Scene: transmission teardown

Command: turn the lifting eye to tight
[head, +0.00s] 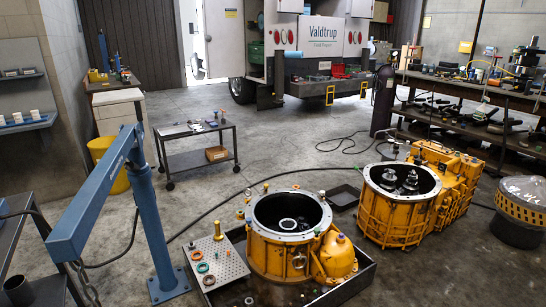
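A yellow transmission housing (285,253) with an open round bore stands in a dark tray at the lower middle. A second yellow housing (392,220) stands to its right, with metal gears or shafts (410,181) inside its open top. A small grey metal piece (395,149) shows above the far rim of the second housing; I cannot tell whether it is the lifting eye. No lifting eye is clearly recognisable. A blue jib crane (150,205) stands at the left, with a chain (86,284) hanging from its arm. Neither of my grippers is in view.
A perforated plate (217,262) holds rings and small parts beside the first housing. A low black cart (200,155) stands behind. Shelving with tools (470,110) lines the right side. A hose (230,196) crosses the floor. Open concrete floor lies in the middle.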

